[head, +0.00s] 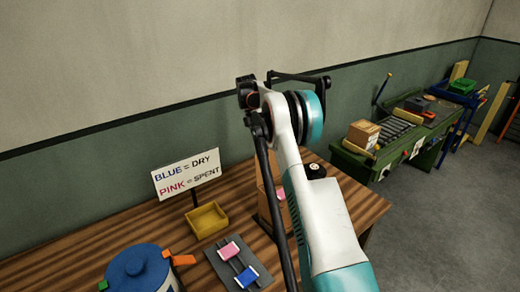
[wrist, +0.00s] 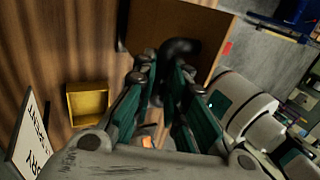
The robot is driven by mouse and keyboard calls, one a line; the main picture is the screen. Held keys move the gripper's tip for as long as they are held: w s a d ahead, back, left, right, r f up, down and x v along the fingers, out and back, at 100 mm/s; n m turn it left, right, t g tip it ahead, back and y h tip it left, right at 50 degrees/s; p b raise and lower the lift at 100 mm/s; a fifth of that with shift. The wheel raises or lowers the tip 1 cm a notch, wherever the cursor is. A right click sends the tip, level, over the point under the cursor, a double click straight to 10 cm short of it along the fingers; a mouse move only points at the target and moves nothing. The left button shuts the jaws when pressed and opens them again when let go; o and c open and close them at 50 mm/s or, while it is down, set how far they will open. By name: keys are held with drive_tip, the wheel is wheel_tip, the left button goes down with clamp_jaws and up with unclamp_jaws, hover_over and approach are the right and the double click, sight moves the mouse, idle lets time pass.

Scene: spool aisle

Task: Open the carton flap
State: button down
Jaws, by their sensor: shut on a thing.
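The brown carton (head: 265,207) stands on the wooden table, mostly hidden behind my arm in the head view. In the wrist view a flat brown carton panel (wrist: 212,22) lies ahead of my fingers, with a dark curved handle (wrist: 182,46) at its near side. My gripper (wrist: 161,64) is shut on this handle, though the exact contact is dark and partly hidden by the fingers. How far the flap stands open cannot be told. My gripper is hidden in the head view.
A yellow bin (head: 208,220), a sign (head: 186,174), a grey board (head: 238,268) with pink and blue pieces, and a blue-lidded pot (head: 138,268) stand left of my arm. A black-topped item (head: 316,170) is just right. A green workbench (head: 392,150) stands beyond open floor.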

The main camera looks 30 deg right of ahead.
drive_tip(key=shift+f, duration=0.3)
drive_tip(key=c, duration=1.6)
unclamp_jaws()
drive_tip(key=shift+w, duration=0.15)
drive_tip(key=shift+r, duration=0.2)
drive_tip(key=v, duration=0.7)
drive_tip(key=shift+r, duration=0.15)
